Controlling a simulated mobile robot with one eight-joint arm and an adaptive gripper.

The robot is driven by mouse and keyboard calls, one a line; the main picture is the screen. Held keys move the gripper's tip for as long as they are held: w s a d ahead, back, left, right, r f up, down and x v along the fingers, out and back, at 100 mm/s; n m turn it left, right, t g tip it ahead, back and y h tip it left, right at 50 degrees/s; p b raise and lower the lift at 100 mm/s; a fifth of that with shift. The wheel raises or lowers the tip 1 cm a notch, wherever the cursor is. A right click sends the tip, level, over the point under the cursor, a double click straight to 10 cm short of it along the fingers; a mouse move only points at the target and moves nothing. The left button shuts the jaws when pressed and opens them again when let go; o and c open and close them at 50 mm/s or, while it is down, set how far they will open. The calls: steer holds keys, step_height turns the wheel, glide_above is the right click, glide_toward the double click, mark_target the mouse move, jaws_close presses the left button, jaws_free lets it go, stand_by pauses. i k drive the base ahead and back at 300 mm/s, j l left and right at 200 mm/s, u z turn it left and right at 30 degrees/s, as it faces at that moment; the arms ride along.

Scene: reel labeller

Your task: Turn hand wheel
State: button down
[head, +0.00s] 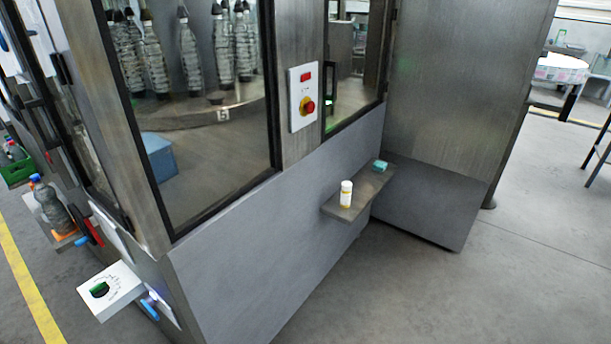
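I cannot make out a hand wheel for certain in the head view. A white box (110,290) juts from the machine's near left corner, with a round black and green knob (100,289) on its top face. A white control panel (303,97) on the machine's post carries a red knob on a yellow base (307,106) and a red rectangle above it. My gripper is not in view.
The large grey machine (250,250) has glass panels with bottles inside. A small shelf (362,190) sticks out, holding a white bottle (346,194) and a teal box (380,165). A green crate (16,170) stands at far left. Floor (430,300) at right front is clear.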

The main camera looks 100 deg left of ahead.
mark_target(78, 216)
steer(key=i+u, duration=0.1)
steer(key=u, duration=4.7)
steer(key=i+j+z, duration=0.15)
steer(key=i+j, duration=1.6)
